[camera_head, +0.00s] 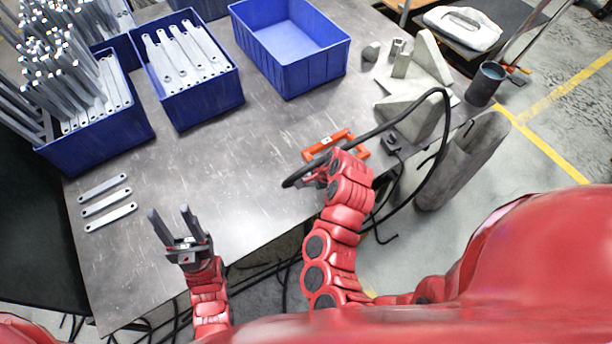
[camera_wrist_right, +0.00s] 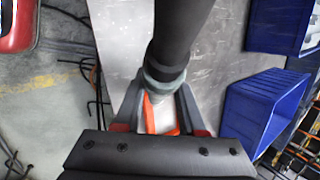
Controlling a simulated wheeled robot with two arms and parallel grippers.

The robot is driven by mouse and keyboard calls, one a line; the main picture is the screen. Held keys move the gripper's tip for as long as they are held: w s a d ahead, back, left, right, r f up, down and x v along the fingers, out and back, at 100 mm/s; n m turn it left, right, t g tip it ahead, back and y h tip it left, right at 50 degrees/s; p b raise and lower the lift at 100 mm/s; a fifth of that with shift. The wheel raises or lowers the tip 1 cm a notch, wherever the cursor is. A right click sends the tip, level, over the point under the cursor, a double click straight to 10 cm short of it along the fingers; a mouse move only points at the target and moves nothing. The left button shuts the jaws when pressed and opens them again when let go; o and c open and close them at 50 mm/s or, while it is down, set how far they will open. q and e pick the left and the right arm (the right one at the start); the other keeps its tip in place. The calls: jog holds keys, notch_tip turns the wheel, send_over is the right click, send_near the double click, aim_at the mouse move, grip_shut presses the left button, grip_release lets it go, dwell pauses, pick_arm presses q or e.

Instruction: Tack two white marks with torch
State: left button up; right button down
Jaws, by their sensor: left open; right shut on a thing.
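The torch is a thick black handle (camera_wrist_right: 180,40) with a grey collar, rising between the fingers of my right gripper (camera_wrist_right: 160,98), which is shut on it. In the head view my right gripper (camera_head: 314,178) is just in front of the orange stand (camera_head: 328,143), and a black cable (camera_head: 444,105) loops from it to the right. My left gripper (camera_head: 171,213) is open and empty over the table's front left. Three flat grey bars (camera_head: 107,201) lie to its left. I cannot make out any white marks on them. The torch's tip is hidden.
Blue bins with metal bars (camera_head: 205,105) (camera_head: 135,132) stand at the back left. An empty blue bin (camera_head: 310,72) stands at the back middle. Grey blocks (camera_head: 405,112) and a dark cup (camera_head: 486,82) are at the right. The table's middle (camera_head: 225,160) is clear.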

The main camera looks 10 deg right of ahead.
jog(key=shift+s+f+b, duration=0.1)
jog(key=shift+f+b, duration=0.3)
jog(key=shift+b, duration=0.05)
dwell(2.2)
jog(key=shift+r+p, duration=2)
jog(key=shift+r, duration=1)
